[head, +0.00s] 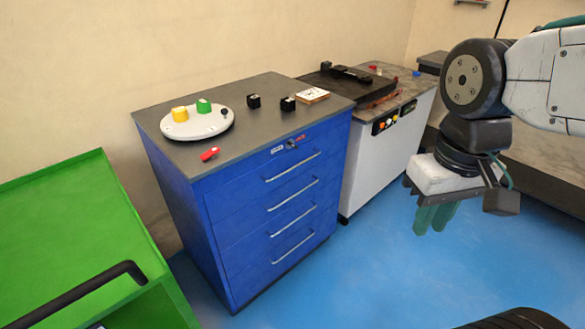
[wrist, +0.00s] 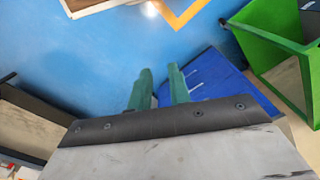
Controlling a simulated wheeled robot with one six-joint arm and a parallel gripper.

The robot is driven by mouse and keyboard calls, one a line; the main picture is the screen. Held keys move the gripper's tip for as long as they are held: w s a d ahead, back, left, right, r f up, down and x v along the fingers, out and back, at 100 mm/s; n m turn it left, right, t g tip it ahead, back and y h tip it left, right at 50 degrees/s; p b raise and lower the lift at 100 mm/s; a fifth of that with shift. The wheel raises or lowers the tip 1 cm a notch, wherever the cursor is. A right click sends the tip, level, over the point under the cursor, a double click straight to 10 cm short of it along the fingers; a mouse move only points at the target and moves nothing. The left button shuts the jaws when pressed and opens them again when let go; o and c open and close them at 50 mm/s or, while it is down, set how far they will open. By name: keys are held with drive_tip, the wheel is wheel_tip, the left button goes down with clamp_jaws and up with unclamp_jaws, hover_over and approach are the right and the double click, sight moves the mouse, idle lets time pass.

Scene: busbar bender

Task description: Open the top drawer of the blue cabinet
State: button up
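The blue cabinet (head: 185,205) stands in the middle of the head view, with several drawers that all look closed. The top drawer (head: 260,172) has a horizontal silver bar handle (head: 293,167); a lock and small labels sit above it. My gripper (head: 437,218) hangs to the right of the cabinet, fingers pointing down, clear of the handle. Its two green fingers are apart with nothing between them; in the wrist view, floor shows between the fingertips (wrist: 160,72). The cabinet (wrist: 232,85) also shows there, partly hidden behind a finger.
On the cabinet top (head: 245,108) are a round white plate (head: 197,124) with yellow and green pieces, black blocks and a red item (head: 209,154). A green cart (head: 85,220) stands left, a white machine (head: 375,155) right. Blue floor (head: 370,270) before the cabinet is open.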

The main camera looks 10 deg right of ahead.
drive_tip(key=w+f+g, duration=0.2)
drive_tip(key=w+f, duration=0.5)
drive_tip(key=w, duration=0.1)
drive_tip(key=m+t+y, duration=0.3)
drive_tip(key=m+t, duration=1.4)
drive_tip(key=t, duration=0.5)
approach(296, 166)
drive_tip(key=f+x, duration=0.1)
drive_tip(key=x, duration=0.2)
drive_tip(key=shift+r+x, duration=0.1)
drive_tip(key=shift+x, duration=1.8)
drive_tip(key=shift+r+x, duration=0.15)
drive_tip(key=shift+x, duration=1.75)
drive_tip(key=shift+d, duration=0.15)
clamp_jaws()
